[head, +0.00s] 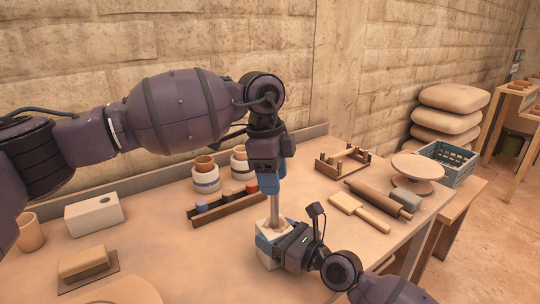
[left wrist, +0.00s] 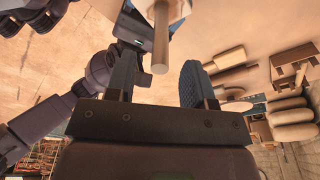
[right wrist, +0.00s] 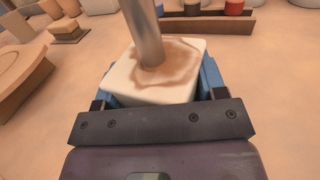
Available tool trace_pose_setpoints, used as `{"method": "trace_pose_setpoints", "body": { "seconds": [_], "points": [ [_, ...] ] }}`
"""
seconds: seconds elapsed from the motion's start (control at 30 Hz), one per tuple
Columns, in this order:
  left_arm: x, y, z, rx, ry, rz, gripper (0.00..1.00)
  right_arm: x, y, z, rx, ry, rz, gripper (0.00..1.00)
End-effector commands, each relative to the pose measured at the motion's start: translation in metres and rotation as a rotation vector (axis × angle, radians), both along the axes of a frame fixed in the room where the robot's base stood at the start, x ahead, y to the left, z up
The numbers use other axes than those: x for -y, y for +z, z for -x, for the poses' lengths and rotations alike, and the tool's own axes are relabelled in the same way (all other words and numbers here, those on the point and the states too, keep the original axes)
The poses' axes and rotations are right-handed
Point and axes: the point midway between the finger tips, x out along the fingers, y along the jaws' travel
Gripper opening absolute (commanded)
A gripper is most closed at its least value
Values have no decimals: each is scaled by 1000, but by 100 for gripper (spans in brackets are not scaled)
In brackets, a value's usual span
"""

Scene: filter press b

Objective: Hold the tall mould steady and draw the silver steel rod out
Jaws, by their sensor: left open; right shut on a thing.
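The tall mould (head: 264,258) is a pale block standing on the table. Its top, with a brown stain around the rod, fills the middle of the right wrist view (right wrist: 178,82). The silver steel rod (head: 273,212) stands upright out of the mould's top; it also shows in the right wrist view (right wrist: 145,35). My right gripper (head: 268,243) is shut on the mould, with blue fingers on either side of it. My left gripper (head: 268,183) is open above the mould, pointing down. In the left wrist view the rod's upper end (left wrist: 160,62) is between the spread fingers.
A wooden tray (head: 240,208) with small coloured pots lies just left of the rod, with striped jars (head: 206,178) behind. A wooden rack (head: 340,165), a paddle (head: 358,212) and a rolling pin (head: 378,199) lie to the right. A white block (head: 93,215) stands far left.

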Motion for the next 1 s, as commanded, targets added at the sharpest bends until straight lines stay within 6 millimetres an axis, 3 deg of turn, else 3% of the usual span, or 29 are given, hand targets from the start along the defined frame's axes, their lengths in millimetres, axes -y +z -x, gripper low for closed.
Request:
{"method": "trace_pose_setpoints", "body": {
  "seconds": [0.3,0.7,1.0],
  "points": [
    [5,-34,1,0,0,-1,48,0,0,0,1,-1,0,29],
    [6,-40,2,1,0,-1,48,0,0,0,1,0,0,29],
    [6,-39,2,1,0,-1,2,0,0,0,1,0,0,29]
  ]
}}
